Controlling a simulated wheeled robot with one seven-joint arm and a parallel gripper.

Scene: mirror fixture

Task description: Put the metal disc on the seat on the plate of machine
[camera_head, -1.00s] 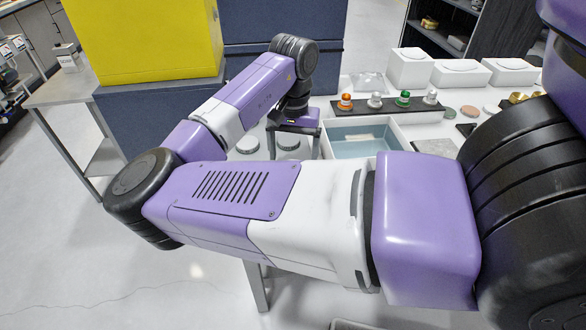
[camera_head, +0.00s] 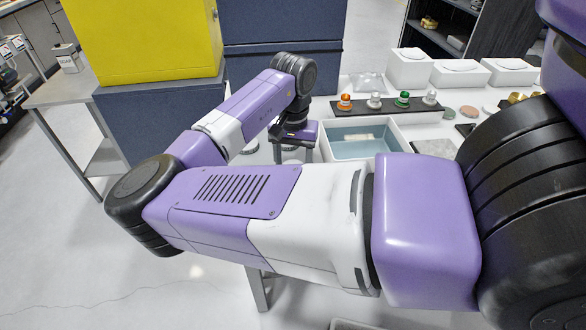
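My gripper (camera_head: 293,152) points down at the left end of the white table, just left of the blue-floored basin. Its two fingers stand apart, with a round grey disc (camera_head: 290,148) partly showing between or behind them; I cannot tell whether they touch it. Another round grey disc-like piece (camera_head: 249,146) sits to the left, partly behind my arm. Which of these is the metal disc, and which is its seat on the machine plate, is not clear. My arm hides much of the near table.
The white-walled basin (camera_head: 400,134) is right of my gripper. Behind it a dark strip (camera_head: 388,106) bears several coloured knobs. Small discs (camera_head: 449,113), a grey slab (camera_head: 432,147) and white boxes (camera_head: 410,68) are further right. A yellow box (camera_head: 145,40) stands at the back left.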

